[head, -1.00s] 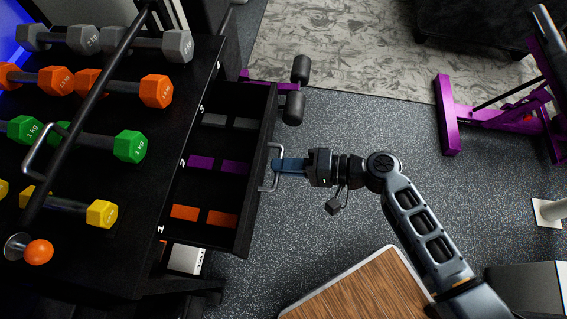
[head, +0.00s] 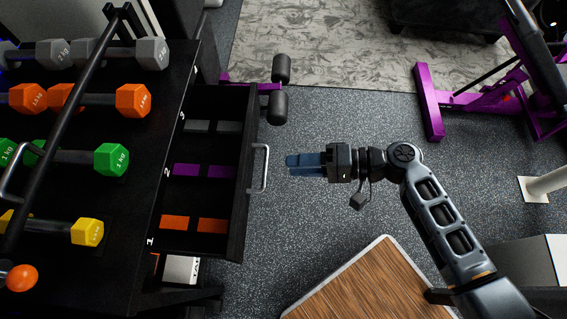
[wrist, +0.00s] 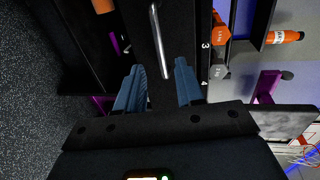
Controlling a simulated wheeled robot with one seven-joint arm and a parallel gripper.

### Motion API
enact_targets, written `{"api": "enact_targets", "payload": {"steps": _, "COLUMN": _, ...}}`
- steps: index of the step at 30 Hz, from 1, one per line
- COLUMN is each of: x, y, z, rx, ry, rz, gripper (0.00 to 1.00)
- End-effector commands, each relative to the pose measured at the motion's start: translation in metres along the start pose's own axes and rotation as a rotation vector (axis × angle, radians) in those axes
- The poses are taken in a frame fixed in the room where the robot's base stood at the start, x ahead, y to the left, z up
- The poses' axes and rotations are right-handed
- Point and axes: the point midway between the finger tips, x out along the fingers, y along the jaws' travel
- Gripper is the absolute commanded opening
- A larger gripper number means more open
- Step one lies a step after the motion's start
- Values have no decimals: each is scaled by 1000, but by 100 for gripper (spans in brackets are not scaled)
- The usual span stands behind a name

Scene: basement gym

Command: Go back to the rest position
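My gripper (head: 291,165) is in the middle of the head view, to the right of the open drawer (head: 238,215) of the black dumbbell rack. Its blue fingers point left toward the drawer's metal handle (head: 265,168), with a clear gap between them. In the wrist view my gripper (wrist: 156,80) shows two blue fingers spread apart with nothing held between them. The handle (wrist: 160,40) lies ahead of the fingertips there. The drawer holds grey, purple and orange blocks in rows.
Several coloured dumbbells (head: 98,159) lie on the rack top at left. A wooden-topped table (head: 365,290) stands below my arm. A purple bench frame (head: 430,100) is at upper right. Open speckled floor (head: 330,120) lies around my gripper.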

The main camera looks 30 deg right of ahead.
Motion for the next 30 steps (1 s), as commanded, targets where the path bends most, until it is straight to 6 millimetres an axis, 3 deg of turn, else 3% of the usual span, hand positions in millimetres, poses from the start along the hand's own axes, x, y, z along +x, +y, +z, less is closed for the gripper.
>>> {"api": "enact_targets", "payload": {"steps": 6, "x": -13, "y": 0, "z": 0, "rx": 0, "ry": 0, "rz": 1, "gripper": 37}}
{"api": "enact_targets", "payload": {"steps": 23, "x": -14, "y": 2, "z": 1, "rx": -1, "ry": 2, "rz": 8, "gripper": 37}}
{"api": "enact_targets", "payload": {"steps": 26, "x": -18, "y": 12, "z": 9, "rx": -12, "ry": 23, "rz": 65, "gripper": 37}}
{"api": "enact_targets", "payload": {"steps": 30, "x": -40, "y": 45, "z": 34, "rx": -74, "ry": 101, "rz": 260, "gripper": 37}}
